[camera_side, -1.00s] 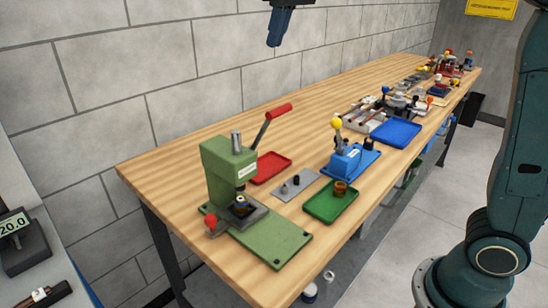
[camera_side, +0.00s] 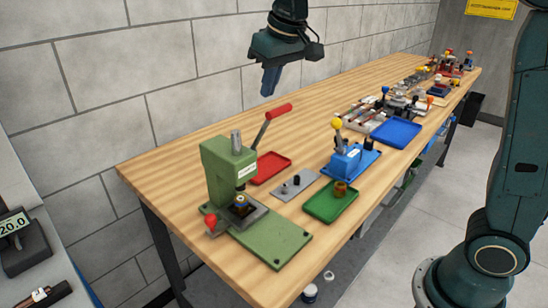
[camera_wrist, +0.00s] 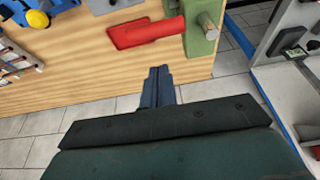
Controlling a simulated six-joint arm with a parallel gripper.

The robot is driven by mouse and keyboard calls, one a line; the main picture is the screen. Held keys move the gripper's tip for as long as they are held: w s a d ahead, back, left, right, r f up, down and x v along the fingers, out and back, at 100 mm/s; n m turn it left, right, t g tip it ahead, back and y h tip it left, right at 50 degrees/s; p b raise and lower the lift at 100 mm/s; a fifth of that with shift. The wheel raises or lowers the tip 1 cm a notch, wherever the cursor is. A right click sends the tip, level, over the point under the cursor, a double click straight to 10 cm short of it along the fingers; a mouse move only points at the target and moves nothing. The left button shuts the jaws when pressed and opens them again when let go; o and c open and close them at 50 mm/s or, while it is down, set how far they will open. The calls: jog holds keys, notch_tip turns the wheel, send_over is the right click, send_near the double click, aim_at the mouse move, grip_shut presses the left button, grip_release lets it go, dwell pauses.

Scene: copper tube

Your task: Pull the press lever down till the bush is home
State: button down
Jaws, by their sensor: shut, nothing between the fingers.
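The green press (camera_side: 222,168) stands at the near left of the bench. Its lever with a red grip (camera_side: 278,111) slants up and to the right from the press head. The bush (camera_side: 240,201) sits under the ram on the press's dark plate; how deep it sits is too small to tell. My gripper (camera_side: 267,88) is above the bench, up and left of the red grip, apart from it. Its fingers are shut and empty. In the wrist view, my gripper (camera_wrist: 158,72) points toward the bench edge, with the red grip (camera_wrist: 168,28) above the fingertips.
A red tray (camera_side: 268,167) lies behind the press. A green tray (camera_side: 330,202) with a brass-coloured part and a blue fixture with a yellow knob (camera_side: 336,123) stand to the right. A blue tray (camera_side: 396,133) lies further along. The block wall is behind the bench.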

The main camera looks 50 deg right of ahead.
aim_at(281, 107)
jog(key=shift+s+f, duration=0.65)
jog(key=shift+s, duration=0.35)
jog(key=shift+s, duration=0.15)
jog(key=shift+s+f+t, duration=0.1)
jog(key=shift+s+t, duration=0.15)
jog(key=shift+t, duration=0.05)
jog(key=shift+s+f, duration=0.1)
jog(key=shift+s, duration=0.05)
jog(key=shift+s+f+t, duration=0.25)
jog(key=shift+s+t, duration=0.15)
jog(key=shift+s, duration=0.1)
jog(key=s+f, duration=0.8)
jog(key=f, duration=0.2)
jog(key=shift+f, duration=0.35)
